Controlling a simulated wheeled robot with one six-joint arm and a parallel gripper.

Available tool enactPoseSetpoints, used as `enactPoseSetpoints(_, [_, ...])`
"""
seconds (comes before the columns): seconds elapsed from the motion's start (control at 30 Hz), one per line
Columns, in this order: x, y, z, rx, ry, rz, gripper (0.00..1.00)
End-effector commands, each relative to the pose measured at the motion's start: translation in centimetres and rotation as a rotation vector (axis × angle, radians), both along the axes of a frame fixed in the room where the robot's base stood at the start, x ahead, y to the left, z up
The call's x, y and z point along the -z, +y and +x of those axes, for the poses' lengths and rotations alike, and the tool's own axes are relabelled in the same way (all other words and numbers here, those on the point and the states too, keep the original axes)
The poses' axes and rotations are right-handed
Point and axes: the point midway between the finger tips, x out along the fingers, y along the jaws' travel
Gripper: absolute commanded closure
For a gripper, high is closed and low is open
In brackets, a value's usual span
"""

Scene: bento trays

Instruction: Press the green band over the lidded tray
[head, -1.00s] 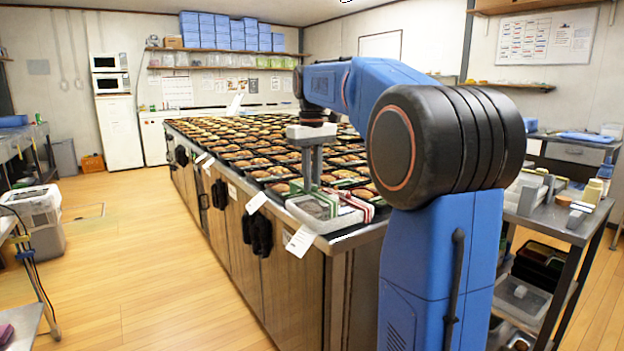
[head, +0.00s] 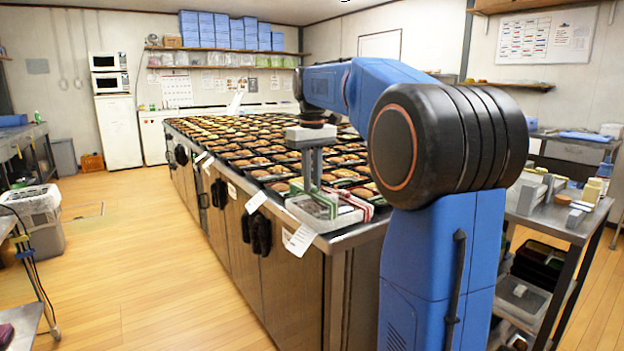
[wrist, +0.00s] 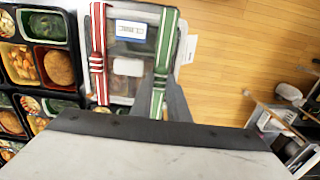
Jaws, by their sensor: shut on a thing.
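The lidded tray (wrist: 127,66) sits at the near corner of the long counter, its clear lid on. It also shows in the head view (head: 330,222). The green band (wrist: 165,45), with white stripes, lies along the tray's right side in the wrist view. A red band (wrist: 98,45) crosses the left side. My gripper (wrist: 168,88) is down at the green band, its fingers shut on it. In the head view my gripper (head: 313,188) points straight down at the tray's left part. The fingertips partly hide the band, and its lower end is hidden.
Many filled, open bento trays (wrist: 22,65) crowd the counter directly beside the lidded tray. A paper slip (head: 300,240) hangs at the counter's front edge. A metal trolley (head: 560,228) with small items stands at the right.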

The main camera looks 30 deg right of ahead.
Motion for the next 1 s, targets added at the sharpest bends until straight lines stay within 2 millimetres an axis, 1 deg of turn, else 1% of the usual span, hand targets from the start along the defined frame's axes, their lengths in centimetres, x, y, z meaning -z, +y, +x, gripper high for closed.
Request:
enactPoseSetpoints(0.57, [0.2, 0.0, 0.0, 0.000, 0.001, 0.000, 1.00])
enactPoseSetpoints(1.0, [1.2, 0.0, 0.0, 0.000, 0.001, 0.000, 1.00])
